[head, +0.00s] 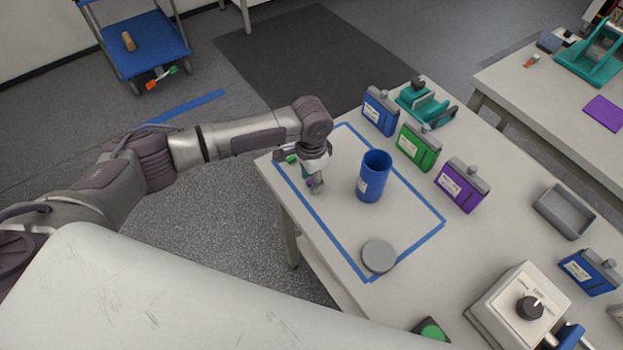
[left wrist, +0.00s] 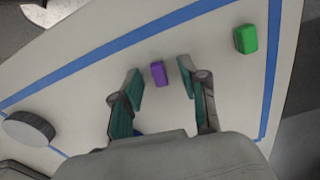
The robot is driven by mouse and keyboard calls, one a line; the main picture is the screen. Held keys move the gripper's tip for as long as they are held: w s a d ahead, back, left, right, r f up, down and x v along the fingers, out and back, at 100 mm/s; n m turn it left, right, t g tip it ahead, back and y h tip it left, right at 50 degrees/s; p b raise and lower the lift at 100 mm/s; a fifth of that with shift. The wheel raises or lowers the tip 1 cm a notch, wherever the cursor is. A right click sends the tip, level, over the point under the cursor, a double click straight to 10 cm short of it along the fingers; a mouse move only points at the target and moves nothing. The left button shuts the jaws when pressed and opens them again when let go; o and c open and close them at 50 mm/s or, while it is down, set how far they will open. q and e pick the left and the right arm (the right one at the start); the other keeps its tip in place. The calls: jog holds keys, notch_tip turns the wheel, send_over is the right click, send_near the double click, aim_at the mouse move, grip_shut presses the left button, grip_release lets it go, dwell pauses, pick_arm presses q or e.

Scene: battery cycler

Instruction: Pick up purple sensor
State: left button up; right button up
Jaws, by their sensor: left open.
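The purple sensor (left wrist: 158,73) is a small purple block lying on the table inside the blue taped outline. In the left wrist view it sits just ahead of and between the two fingertips, apart from both. In the head view it is mostly hidden by my left gripper (head: 314,188), with a bit of purple showing by the fingers. My left gripper also shows in the left wrist view (left wrist: 160,80). Its teal-padded fingers are spread and empty, low over the table. My right gripper does not show.
A green block (left wrist: 246,39) lies to one side of the purple sensor. A blue cup (head: 373,177) and a grey round lid (head: 379,256) stand inside the blue outline. Blue, green and purple battery-like boxes (head: 462,184) line the far side. A grey tray (head: 564,212) stands right.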

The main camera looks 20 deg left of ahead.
pick_arm(q)
grip_shut()
dwell(0.4)
jog(key=shift+r, duration=0.45)
jog(key=r, duration=0.1)
jog(key=d+r+b, duration=0.1)
jog(key=r, duration=0.1)
jog(key=shift+s+d+r+b, duration=0.2)
jog(key=shift+s+r+b, duration=0.1)
jog(key=shift+b, duration=0.1)
jog(key=s+d+r+b, duration=0.2)
jog(key=s+d+r, duration=0.3)
jog(key=d, duration=0.4)
jog(key=shift+r, duration=0.75)
jog(key=shift+a, duration=0.1)
